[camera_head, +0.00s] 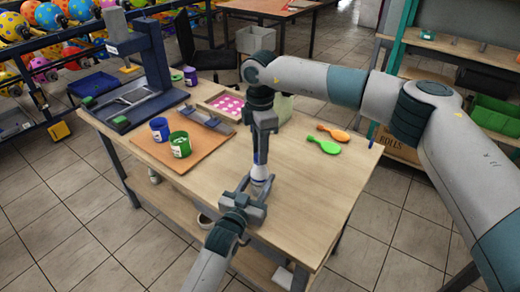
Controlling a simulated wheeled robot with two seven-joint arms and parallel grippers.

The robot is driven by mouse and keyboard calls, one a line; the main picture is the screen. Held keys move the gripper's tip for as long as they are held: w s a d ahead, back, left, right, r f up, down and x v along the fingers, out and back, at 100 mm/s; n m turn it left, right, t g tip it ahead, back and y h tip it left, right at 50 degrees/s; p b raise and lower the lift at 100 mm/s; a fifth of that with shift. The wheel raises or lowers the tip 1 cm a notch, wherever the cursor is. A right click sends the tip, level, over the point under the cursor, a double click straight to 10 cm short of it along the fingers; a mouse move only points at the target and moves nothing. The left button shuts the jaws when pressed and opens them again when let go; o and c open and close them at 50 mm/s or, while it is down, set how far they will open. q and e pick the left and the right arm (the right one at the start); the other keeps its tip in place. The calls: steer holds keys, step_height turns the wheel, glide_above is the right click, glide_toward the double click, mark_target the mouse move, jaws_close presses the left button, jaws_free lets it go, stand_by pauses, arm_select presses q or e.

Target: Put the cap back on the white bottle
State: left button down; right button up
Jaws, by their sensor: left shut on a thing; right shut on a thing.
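The white bottle (260,171) is upright near the table's front edge, with a bluish band low on its side. My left gripper (254,192) is shut on the bottle's lower part. My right gripper (262,152) comes down from above and is shut on a small dark blue piece, which appears to be the cap, directly over the bottle's top. The fingers mostly hide the cap. I cannot tell whether the cap touches the bottle's neck.
Blue (159,130) and green (180,145) cups stand on an orange-brown board (155,155) at left. A printing press (140,75) stands behind. Green (324,144) and orange (333,132) paddles lie at right. The table's (305,195) front right is clear.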

steer(key=m, duration=0.6)
steer(key=o, duration=1)
steer(key=shift+r, duration=0.1)
steer(key=shift+r, duration=2.15)
steer(key=shift+c, duration=0.4)
